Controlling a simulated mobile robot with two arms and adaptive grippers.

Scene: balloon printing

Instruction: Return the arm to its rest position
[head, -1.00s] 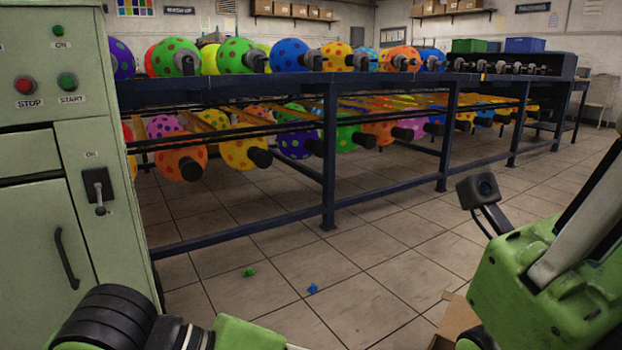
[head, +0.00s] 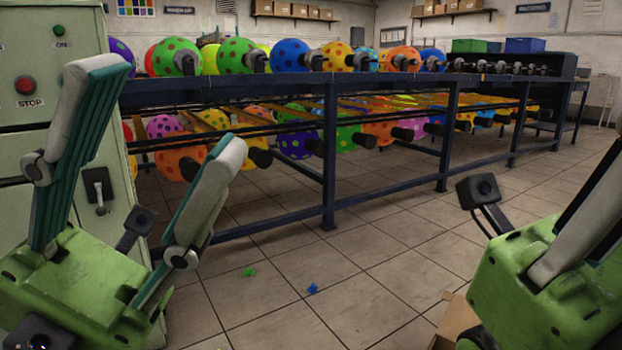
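My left gripper (head: 163,108) is raised at the left of the head view, in front of the green control cabinet. Its two grey-padded fingers are spread wide, with nothing between them. My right gripper (head: 575,250) is at the right edge, above the floor. Its green body and part of a grey finger show, but the fingertips run out of the picture, so its opening cannot be read.
The green cabinet (head: 120,205) with a red STOP button (head: 26,85) stands close behind my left gripper. A dark blue rack (head: 330,150) of spotted balloons runs across the back. A green scrap (head: 249,271), a blue scrap (head: 312,288) and a cardboard box (head: 455,322) are on the tiled floor.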

